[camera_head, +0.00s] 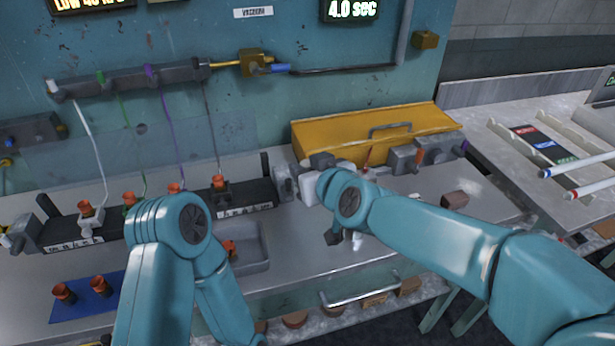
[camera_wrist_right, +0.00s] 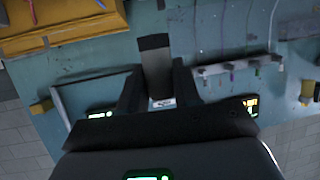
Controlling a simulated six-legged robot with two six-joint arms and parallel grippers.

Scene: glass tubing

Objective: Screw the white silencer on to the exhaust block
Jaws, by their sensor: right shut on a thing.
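My right gripper (camera_wrist_right: 157,70) shows in the wrist view as two dark fingers, shut on a dark block (camera_wrist_right: 154,48) that sticks out past them. In the head view my right arm hides most of this gripper, and I cannot tell which part the held piece is. A small whitish piece (camera_head: 357,241) shows just below the right wrist; I cannot tell whether it is the silencer. Pale blocks (camera_head: 307,188) stand left of the wrist. Grey blocks (camera_head: 402,158) stand right of it, before the yellow box; which is the exhaust block is unclear. My left gripper is out of view.
The yellow box (camera_head: 370,133) stands behind my right wrist against the teal panel. A grey tray (camera_head: 252,250) and a blue mat (camera_head: 88,301) with copper fittings lie left. A brown block (camera_head: 461,199) is on the right of the bench. A drawer handle (camera_head: 358,289) juts from the front.

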